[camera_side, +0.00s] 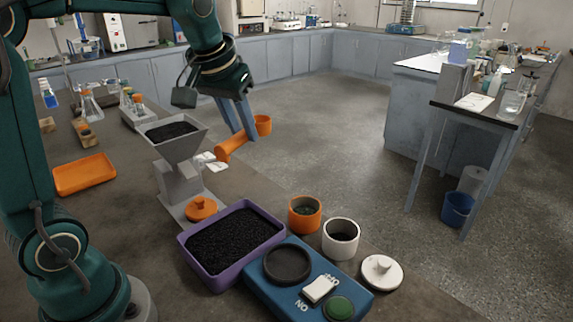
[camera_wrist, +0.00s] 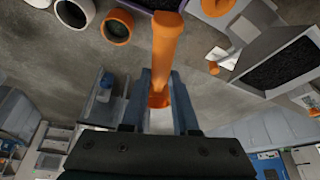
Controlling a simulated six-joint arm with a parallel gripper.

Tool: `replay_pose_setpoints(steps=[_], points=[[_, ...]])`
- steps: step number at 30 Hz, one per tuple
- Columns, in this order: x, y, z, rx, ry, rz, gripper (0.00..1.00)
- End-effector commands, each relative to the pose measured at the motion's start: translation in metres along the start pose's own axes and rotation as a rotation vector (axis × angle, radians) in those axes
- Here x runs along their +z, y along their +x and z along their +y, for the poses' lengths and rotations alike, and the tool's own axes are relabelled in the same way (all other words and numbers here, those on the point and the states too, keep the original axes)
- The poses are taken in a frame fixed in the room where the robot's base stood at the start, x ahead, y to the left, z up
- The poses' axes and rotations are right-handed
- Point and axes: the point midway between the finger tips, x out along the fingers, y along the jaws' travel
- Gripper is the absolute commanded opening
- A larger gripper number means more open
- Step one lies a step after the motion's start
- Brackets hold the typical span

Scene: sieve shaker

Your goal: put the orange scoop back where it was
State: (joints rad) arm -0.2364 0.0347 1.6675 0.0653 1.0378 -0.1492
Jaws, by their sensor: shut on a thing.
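The orange scoop (camera_side: 231,148) is held in the air by my gripper (camera_side: 244,134), just right of the grey hopper in the side view. Its round cup shows behind the fingers to the right, and its handle points down to the left. In the wrist view my gripper (camera_wrist: 160,100) is shut on the scoop (camera_wrist: 166,45), whose handle stretches up between the fingers. The inside of the cup is hidden. An orange tray (camera_side: 66,188) lies empty on the bench at the left. The frames do not show where the scoop was before.
The grey hopper (camera_side: 169,152) holds black grains. A purple tray (camera_side: 188,252) of black grains stands in front, beside a blue shaker base (camera_side: 262,291). An orange pot (camera_side: 304,222), white pot (camera_side: 341,245), white lid (camera_side: 382,272) and orange lid (camera_side: 201,209) stand nearby.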

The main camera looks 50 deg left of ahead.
Motion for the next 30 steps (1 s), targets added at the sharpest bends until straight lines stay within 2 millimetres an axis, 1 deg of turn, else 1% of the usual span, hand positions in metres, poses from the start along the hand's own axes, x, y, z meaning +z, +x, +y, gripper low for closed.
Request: replay_pose_setpoints(steps=[1, 6, 9, 13, 16, 18, 19, 23, 26, 30], points=[[-0.013, 0.007, -0.006, -0.021, -0.043, -0.004, 0.00], [-0.050, 0.033, -0.027, -0.083, -0.190, -0.004, 0.00], [-0.066, 0.052, -0.041, -0.116, -0.265, -0.006, 0.00], [-0.081, 0.079, -0.059, -0.148, -0.341, -0.005, 0.00], [-0.085, 0.101, -0.072, -0.164, -0.376, -0.006, 0.00], [-0.084, 0.117, -0.080, -0.169, -0.388, -0.006, 0.00], [-0.082, 0.122, -0.082, -0.170, -0.391, -0.006, 0.00], [-0.077, 0.132, -0.084, -0.171, -0.397, -0.001, 0.00], [-0.070, 0.146, -0.085, -0.173, -0.398, -0.004, 0.00], [-0.059, 0.170, -0.085, -0.172, -0.398, -0.003, 0.00]])
